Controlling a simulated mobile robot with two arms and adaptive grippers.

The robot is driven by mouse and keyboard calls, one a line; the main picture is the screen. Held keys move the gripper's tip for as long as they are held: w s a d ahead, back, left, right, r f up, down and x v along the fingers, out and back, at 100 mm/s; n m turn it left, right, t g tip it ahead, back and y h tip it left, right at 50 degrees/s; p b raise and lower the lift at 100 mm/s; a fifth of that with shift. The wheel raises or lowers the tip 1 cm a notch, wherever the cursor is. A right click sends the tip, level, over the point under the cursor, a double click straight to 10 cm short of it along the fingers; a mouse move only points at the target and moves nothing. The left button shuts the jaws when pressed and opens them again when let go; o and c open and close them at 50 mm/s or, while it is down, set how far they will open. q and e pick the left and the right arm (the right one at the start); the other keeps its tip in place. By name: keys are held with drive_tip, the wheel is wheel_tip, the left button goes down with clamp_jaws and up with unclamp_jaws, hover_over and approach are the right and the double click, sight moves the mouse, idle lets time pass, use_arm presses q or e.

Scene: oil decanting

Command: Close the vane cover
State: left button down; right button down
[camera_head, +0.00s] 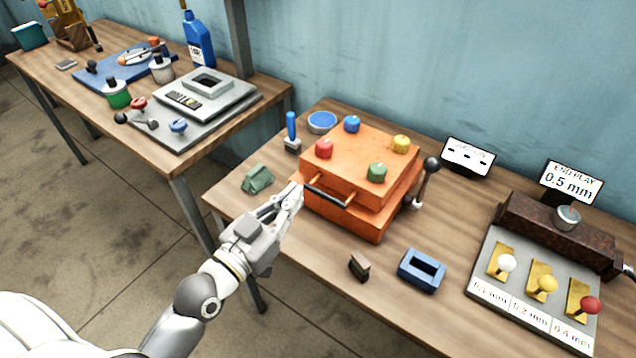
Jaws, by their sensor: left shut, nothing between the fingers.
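An orange box (345,217) stands on the wooden table, with an orange lid-like top (352,155) that carries red, blue, yellow and green knobs. A dark bar handle (327,195) runs along its front. A lever with a black ball (431,164) stands at its right side. Which part is the vane cover I cannot tell for sure; the orange top sits on the box. My left gripper (296,192) is shut and empty, its fingertips close to the left end of the handle; whether they touch it I cannot tell. My right gripper is not in view.
A grey gauge board (515,290) with coloured knobs is at right. A second table (60,88) with tools stands at left.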

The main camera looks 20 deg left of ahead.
use_arm(q)
drive_tip(key=w, duration=0.1)
drive_tip(key=p, duration=0.3)
hover_over(321, 196)
drive_tip(key=shift+w+r, duration=0.3)
drive_tip(key=shift+r, duration=0.05)
drive_tip(key=shift+s+a+f, duration=0.1)
drive_tip(key=shift+s+f, duration=0.1)
drive_tip(key=shift+f, duration=0.5)
drive_tip(key=shift+s+a+f, duration=0.1)
drive_tip(key=shift+s+f, duration=0.15)
drive_tip(key=shift+f, duration=0.45)
drive_tip(key=shift+s+a+f, duration=0.1)
drive_tip(key=shift+s+f, duration=0.1)
drive_tip(key=shift+f, duration=0.5)
drive_tip(key=shift+d, duration=0.1)
drive_tip(key=shift+t, duration=0.8)
drive_tip(key=f+b, duration=0.2)
drive_tip(key=b, duration=0.2)
drive_tip(key=s+f+b, duration=0.1)
drive_tip(key=f+b, duration=0.1)
drive_tip(key=b, duration=0.2)
drive_tip(key=shift+f+b, duration=0.1)
drive_tip(key=shift+b, duration=0.2)
drive_tip(key=shift+f, duration=0.1)
